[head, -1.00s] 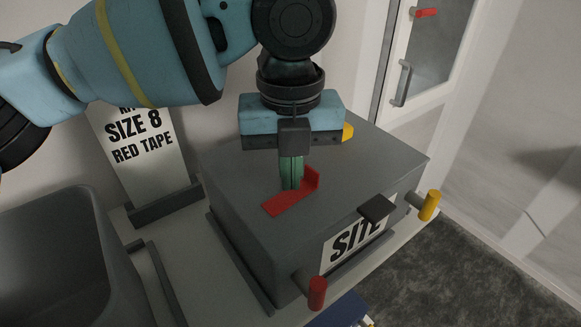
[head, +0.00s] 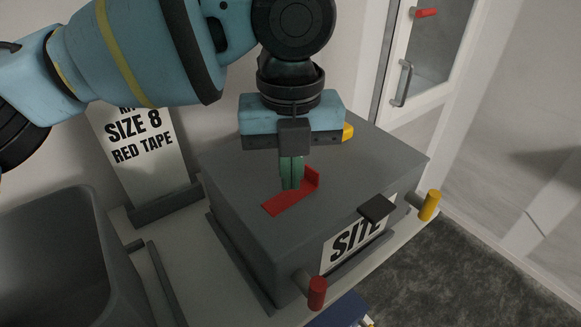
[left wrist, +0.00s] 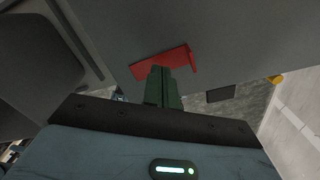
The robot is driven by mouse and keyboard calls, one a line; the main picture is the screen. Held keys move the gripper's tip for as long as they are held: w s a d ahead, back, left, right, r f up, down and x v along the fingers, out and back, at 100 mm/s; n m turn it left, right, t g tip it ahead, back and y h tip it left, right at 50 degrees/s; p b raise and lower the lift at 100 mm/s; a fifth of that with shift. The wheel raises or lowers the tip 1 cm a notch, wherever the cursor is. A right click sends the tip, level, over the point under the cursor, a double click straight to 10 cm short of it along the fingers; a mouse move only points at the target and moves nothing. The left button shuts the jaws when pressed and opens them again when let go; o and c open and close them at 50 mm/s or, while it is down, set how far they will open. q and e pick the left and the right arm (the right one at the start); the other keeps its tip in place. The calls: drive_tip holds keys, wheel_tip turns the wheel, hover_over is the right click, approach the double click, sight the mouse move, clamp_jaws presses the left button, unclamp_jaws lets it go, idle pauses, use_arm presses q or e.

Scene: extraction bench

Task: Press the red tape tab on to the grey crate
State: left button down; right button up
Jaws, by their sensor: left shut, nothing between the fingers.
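The red tape tab (head: 290,198) lies flat on the lid of the grey crate (head: 345,165), with a short upturned end at its right. My left gripper (head: 291,187) points down at the tab with its green fingers closed together and nothing between them. The fingertips are at the tab's middle; I cannot tell for sure whether they touch it. In the left wrist view the tab (left wrist: 150,64) shows just beyond the fingertips (left wrist: 161,70). My right gripper is not in view.
A sign reading "SIZE 8 RED TAPE" (head: 140,140) stands behind at the left. A dark grey bin (head: 50,250) is at the lower left. The crate's front has a "SITE" label (head: 345,248), a black latch (head: 377,208), a red peg (head: 317,292) and a yellow peg (head: 430,205).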

use_arm(q)
drive_tip(key=shift+f, duration=0.1)
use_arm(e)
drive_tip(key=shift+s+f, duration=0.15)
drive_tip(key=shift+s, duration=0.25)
use_arm(q)
drive_tip(key=shift+f, duration=0.55)
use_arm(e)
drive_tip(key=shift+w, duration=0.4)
use_arm(q)
drive_tip(key=shift+f, duration=0.2)
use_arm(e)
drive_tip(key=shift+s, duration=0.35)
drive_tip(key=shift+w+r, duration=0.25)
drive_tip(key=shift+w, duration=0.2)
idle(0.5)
use_arm(q)
drive_tip(key=shift+f, duration=0.1)
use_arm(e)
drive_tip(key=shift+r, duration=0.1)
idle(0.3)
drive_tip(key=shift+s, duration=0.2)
use_arm(q)
drive_tip(key=shift+f+p, duration=0.15)
drive_tip(key=shift+p, duration=0.2)
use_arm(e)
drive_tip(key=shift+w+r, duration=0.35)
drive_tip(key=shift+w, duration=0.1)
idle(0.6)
